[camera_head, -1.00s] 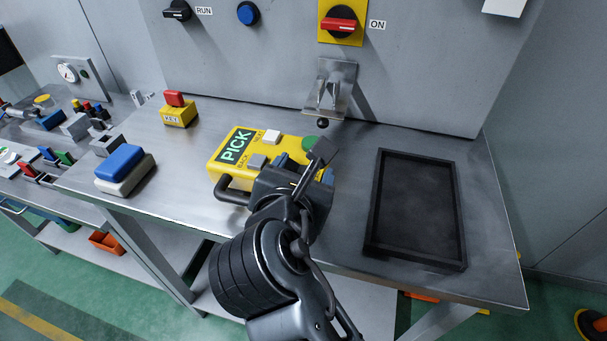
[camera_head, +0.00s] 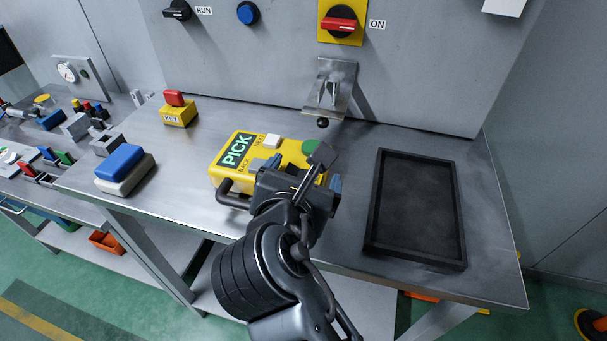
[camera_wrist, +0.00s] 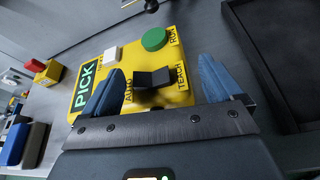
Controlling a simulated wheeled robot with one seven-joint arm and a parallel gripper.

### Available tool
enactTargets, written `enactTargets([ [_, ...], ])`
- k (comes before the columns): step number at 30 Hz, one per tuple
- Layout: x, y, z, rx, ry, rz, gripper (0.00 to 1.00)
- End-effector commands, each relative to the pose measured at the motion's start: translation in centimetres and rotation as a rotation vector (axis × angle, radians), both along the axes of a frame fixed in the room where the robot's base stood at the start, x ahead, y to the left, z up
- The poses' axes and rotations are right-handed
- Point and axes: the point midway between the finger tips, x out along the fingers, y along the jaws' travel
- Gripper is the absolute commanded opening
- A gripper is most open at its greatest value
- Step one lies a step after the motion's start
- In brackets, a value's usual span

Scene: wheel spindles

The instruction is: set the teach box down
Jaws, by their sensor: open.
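The teach box (camera_head: 228,172) is yellow with a green PICK display, a white button, a green button and a dark handle. It lies on the grey metal bench, left of the black tray. My gripper (camera_head: 300,172) is over its right part and hides some of it. In the wrist view, the teach box (camera_wrist: 120,70) shows a black AUTO/TEACH switch between my gripper's blue fingers (camera_wrist: 155,85). I cannot tell whether the fingertips touch the box's face.
An empty black tray (camera_head: 415,210) lies at the right of the bench. A yellow key block with a red top (camera_head: 178,110) and a blue-and-white block (camera_head: 125,169) stand left. A metal bracket (camera_head: 331,88) juts from the panel behind.

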Motion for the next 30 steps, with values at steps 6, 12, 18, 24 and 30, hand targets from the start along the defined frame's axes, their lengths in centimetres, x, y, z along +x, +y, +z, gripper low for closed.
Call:
enactTargets([
  [6,-2.5,0.7,1.1,0.001,-0.002,0.003,0.93],
  [12,-6.2,1.8,2.6,0.001,-0.002,0.005,0.93],
  [18,-9.2,2.6,3.9,0.000,-0.002,0.004,0.93],
  [24,-10.6,2.9,4.4,0.000,-0.001,0.001,0.93],
  [30,-10.8,2.9,4.5,0.000,0.000,0.000,0.93],
])
